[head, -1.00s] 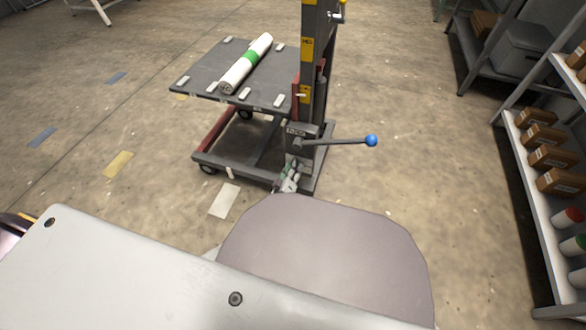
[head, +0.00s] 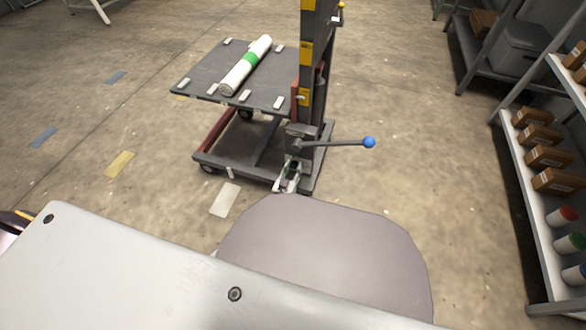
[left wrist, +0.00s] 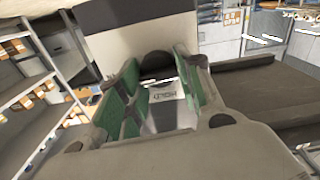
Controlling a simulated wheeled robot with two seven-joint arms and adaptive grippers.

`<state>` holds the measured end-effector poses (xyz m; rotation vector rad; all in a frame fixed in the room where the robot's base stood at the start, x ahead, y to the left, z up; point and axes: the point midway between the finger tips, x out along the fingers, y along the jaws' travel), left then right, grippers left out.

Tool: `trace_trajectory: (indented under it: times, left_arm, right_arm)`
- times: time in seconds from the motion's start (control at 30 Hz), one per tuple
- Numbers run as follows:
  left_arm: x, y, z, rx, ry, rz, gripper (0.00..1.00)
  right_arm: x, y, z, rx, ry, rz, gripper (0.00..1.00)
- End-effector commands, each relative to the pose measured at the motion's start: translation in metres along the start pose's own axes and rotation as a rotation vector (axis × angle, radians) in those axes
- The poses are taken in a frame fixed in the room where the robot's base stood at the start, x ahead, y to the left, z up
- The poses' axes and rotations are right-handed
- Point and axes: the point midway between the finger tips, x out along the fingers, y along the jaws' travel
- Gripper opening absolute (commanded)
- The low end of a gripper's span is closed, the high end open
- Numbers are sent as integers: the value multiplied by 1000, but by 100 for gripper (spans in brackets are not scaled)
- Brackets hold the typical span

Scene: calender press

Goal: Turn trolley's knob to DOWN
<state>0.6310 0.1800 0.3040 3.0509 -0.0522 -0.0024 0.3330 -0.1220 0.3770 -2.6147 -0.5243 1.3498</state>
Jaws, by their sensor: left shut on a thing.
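The trolley (head: 208,165) stands ahead with a dark upright mast (head: 312,85). A grey control box (head: 300,131) sits low on the mast's near side. My left gripper (head: 291,176) is at the mast's foot, just below this box. In the left wrist view its green-padded fingers (left wrist: 160,98) stand some way apart, shut on the knob, which is mostly hidden between them. A pale plate with dark lettering (left wrist: 166,96) shows between the fingers, too small to read surely. The knob's pointing direction cannot be made out. My right gripper is not in view.
A lever with a blue ball end (head: 369,142) sticks out to the right of the mast, close above my gripper. A white roll with a green band (head: 246,66) lies on the trolley's platform (head: 205,72). Shelves with boxes (head: 541,155) stand at right. The floor between is clear.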

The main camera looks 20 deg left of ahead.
Motion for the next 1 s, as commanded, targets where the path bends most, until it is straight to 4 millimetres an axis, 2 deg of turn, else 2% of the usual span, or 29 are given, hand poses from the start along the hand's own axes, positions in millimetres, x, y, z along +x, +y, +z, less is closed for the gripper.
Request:
trace_trajectory:
  times: [0.27,0.7,0.73,0.9,1.0]
  left_arm:
    - [0,0,0,94,-1,0,12]
    - [0,0,0,107,-1,0,12]
    - [0,0,0,107,-1,0,38]
    - [0,0,0,106,-1,0,57]
    - [0,0,0,106,0,0,57]
  right_arm:
    - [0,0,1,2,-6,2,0]
    - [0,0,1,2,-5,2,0]
    - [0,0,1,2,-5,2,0]
    - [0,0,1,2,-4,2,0]
    - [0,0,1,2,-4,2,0]
